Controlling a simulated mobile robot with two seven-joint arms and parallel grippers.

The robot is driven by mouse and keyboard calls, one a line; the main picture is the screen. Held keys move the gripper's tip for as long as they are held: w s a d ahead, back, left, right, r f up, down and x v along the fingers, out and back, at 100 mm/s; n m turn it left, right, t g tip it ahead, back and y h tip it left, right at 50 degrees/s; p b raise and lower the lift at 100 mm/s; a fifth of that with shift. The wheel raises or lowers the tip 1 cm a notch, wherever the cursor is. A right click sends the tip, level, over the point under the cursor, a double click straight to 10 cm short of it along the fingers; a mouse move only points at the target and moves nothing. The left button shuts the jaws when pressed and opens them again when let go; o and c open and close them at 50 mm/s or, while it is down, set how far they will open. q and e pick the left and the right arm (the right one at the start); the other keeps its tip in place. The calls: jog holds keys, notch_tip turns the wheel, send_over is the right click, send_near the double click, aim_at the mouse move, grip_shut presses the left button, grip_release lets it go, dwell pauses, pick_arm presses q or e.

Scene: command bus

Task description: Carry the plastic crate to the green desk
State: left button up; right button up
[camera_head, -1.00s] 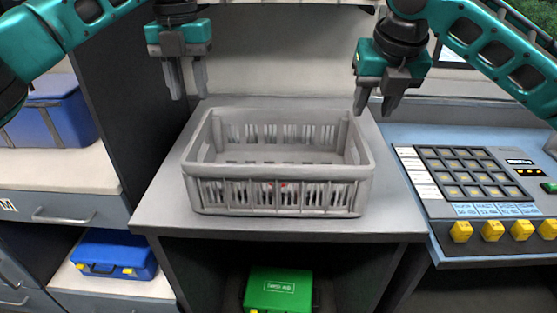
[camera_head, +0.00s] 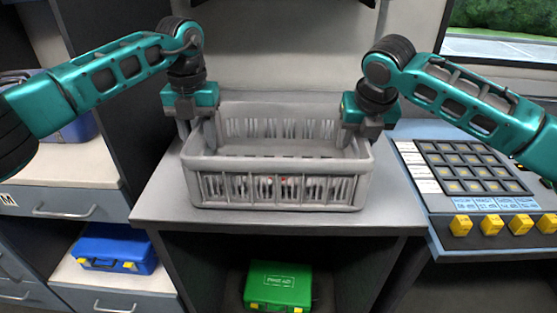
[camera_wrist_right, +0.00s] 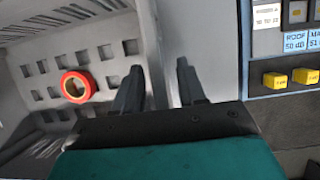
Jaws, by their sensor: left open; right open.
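The grey plastic crate (camera_head: 275,190) stands upright on the grey desk top in the middle of the head view. My left gripper (camera_head: 197,145) is open at the crate's left end, its fingers down around or beside the left wall. My right gripper (camera_head: 352,140) is open at the right end, its fingertips partly hidden by the crate. In the right wrist view my right gripper (camera_wrist_right: 157,85) has one finger inside the crate (camera_wrist_right: 110,55) and the other outside, with the end wall between them. No green desk is plainly visible.
A red ring-shaped thing (camera_wrist_right: 78,87) lies in the crate. A blue control panel (camera_head: 475,190) with yellow knobs stands close on the right. A green case (camera_head: 278,286) is in the space below, and a blue case (camera_head: 113,249) is on a shelf at left.

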pick_arm(q)
jog(key=shift+f, duration=0.5)
pick_arm(e)
jog(key=shift+w+f, duration=0.2)
jog(key=shift+f, duration=0.3)
pick_arm(q)
jog(key=shift+c, duration=0.4)
pick_arm(e)
jog(key=shift+c, duration=0.5)
pick_arm(q)
grip_shut()
pick_arm(e)
grip_shut()
pick_arm(q)
jog(key=shift+r, duration=0.1)
pick_arm(e)
jog(key=shift+r, duration=0.15)
